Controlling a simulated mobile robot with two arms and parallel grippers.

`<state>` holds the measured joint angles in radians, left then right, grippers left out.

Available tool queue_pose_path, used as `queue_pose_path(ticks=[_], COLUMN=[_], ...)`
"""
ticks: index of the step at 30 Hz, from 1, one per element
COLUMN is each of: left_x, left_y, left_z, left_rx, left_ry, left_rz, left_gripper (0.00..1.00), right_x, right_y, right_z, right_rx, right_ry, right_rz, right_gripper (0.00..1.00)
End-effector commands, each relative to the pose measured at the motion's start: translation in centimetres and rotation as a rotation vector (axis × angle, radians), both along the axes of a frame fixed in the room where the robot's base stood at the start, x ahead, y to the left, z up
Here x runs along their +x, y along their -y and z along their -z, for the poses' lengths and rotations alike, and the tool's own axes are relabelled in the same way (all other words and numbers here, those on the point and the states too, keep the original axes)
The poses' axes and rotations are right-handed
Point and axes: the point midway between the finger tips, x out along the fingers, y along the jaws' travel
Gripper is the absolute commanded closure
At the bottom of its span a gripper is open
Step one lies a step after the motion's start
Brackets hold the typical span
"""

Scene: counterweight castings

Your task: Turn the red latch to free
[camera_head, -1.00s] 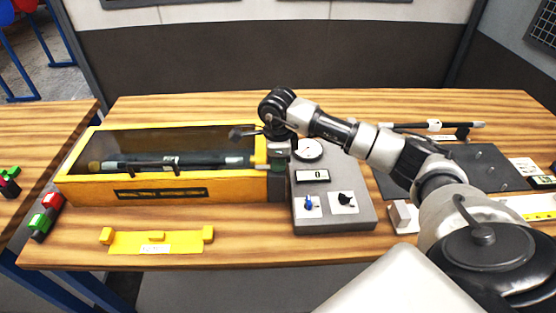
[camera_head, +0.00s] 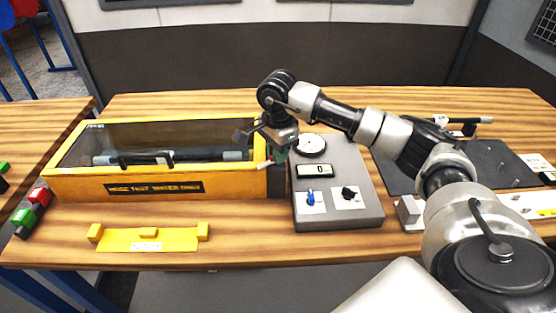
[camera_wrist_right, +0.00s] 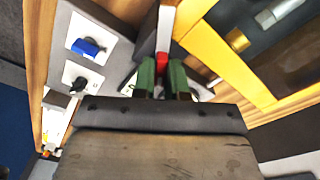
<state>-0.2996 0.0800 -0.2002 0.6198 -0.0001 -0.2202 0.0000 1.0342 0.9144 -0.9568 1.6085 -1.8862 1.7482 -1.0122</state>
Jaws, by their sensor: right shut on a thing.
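The red latch (camera_wrist_right: 162,65) shows as a small red piece between the green fingertips in the right wrist view. My right gripper (camera_wrist_right: 162,80) is shut on it. In the head view my right gripper (camera_head: 279,157) points down at the right end of the yellow box (camera_head: 90,187), beside the grey control panel. The gripper hides most of the latch there, so its angle is hard to tell. The box has a clear top with a black handle (camera_head: 146,159), and a dark cylinder lies inside. My left gripper is not in view.
The grey panel (camera_head: 365,212) carries a round gauge (camera_head: 311,146), a display reading 0, a blue knob (camera_head: 311,198) and a black knob (camera_head: 348,193). A yellow bracket (camera_head: 150,243) lies in front of the box. Red and green blocks are at the left edge.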

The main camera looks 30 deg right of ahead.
Motion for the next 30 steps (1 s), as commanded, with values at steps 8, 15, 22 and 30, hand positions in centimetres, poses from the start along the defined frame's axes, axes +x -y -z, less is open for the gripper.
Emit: queue_pose_path(ticks=[8, 15, 22, 30], left_x=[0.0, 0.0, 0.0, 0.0], left_y=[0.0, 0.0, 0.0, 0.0], left_z=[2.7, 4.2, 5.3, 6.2], left_rx=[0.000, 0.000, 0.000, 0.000], left_ry=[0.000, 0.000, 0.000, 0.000], left_rz=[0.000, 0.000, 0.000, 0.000], left_gripper=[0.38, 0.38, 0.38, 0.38], right_x=[0.2, 0.3, 0.3, 0.4], right_y=[0.0, 0.0, -0.1, -0.2], right_z=[0.2, 0.1, 0.1, 0.0], right_rx=[-0.001, 0.001, 0.000, 0.001], right_ry=[0.005, 0.005, 0.004, 0.005], right_rz=[-0.263, -0.490, -0.697, -0.884], right_gripper=[1.00, 1.00, 1.00, 1.00])
